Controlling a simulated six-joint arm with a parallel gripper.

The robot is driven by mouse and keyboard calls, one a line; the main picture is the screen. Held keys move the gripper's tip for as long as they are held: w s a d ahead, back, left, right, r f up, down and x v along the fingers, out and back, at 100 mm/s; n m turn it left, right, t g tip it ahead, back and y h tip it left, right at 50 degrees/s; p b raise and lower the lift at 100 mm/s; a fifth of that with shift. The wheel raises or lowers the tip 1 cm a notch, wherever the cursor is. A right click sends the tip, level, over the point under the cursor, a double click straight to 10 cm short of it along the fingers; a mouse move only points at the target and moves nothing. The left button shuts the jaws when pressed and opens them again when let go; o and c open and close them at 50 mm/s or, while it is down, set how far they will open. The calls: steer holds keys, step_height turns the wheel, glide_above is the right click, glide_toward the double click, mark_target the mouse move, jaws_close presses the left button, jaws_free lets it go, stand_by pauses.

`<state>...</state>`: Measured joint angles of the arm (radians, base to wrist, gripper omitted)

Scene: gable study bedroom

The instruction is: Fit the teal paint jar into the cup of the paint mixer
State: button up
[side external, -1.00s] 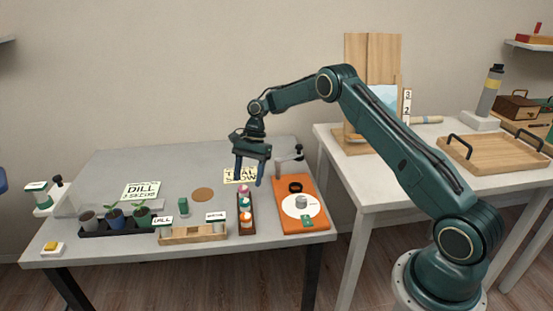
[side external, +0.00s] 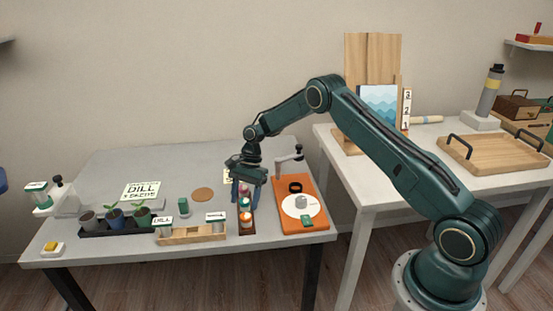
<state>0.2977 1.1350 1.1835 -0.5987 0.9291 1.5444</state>
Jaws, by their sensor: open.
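The teal paint jar (side external: 245,204) stands in a dark narrow rack (side external: 247,233), between a pink jar (side external: 244,189) behind and an orange jar (side external: 246,217) in front. My gripper (side external: 246,199) is open and pointing down, with its fingers on either side of the jars near the teal one. Contact cannot be told. The paint mixer is an orange board (side external: 317,226) right of the rack. It bears a white disc (side external: 290,209), a black ring (side external: 295,187) that looks like the cup, a grey cylinder (side external: 301,202) and a lever arm (side external: 287,160). The ring looks empty.
Left of the rack are a wooden holder (side external: 191,237) with labelled blocks, a green block (side external: 183,207), a brown round mat (side external: 202,195) and a black tray (side external: 95,231) of potted plants. My gripper partly hides a yellow card (side external: 228,175). The table's back left is clear.

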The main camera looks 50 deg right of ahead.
mark_target(244, 201)
steer(key=shift+a+f, duration=0.25)
steer(key=shift+f, duration=0.45)
steer(key=c, duration=1.1)
steer(key=shift+r, duration=0.1)
steer(key=shift+r, duration=4.95)
